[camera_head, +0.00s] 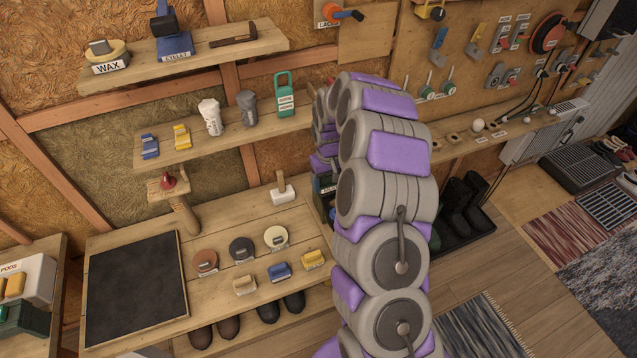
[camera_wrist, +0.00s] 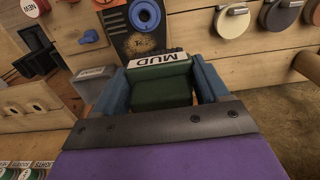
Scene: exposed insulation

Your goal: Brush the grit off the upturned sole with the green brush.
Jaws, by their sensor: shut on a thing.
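My gripper (camera_wrist: 160,82) is shut on the green brush (camera_wrist: 160,92), a dark green block with a white MUD label, between its blue fingers in the wrist view. In the head view the gripper is mostly hidden behind my grey and purple arm. A wooden post (camera_head: 185,214) stands on the bench, with a flat tan piece and a small red object (camera_head: 168,180) at its top. I cannot tell whether this is the upturned sole, and no grit can be made out.
The wooden bench holds a dark mat (camera_head: 136,292), round tins (camera_head: 241,248), small brushes (camera_head: 280,271) and a white-headed mallet (camera_head: 283,190). Shelves with bottles (camera_head: 210,116) are above it, shoes (camera_head: 229,328) below. Black boots (camera_head: 463,205) stand in a tray at right.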

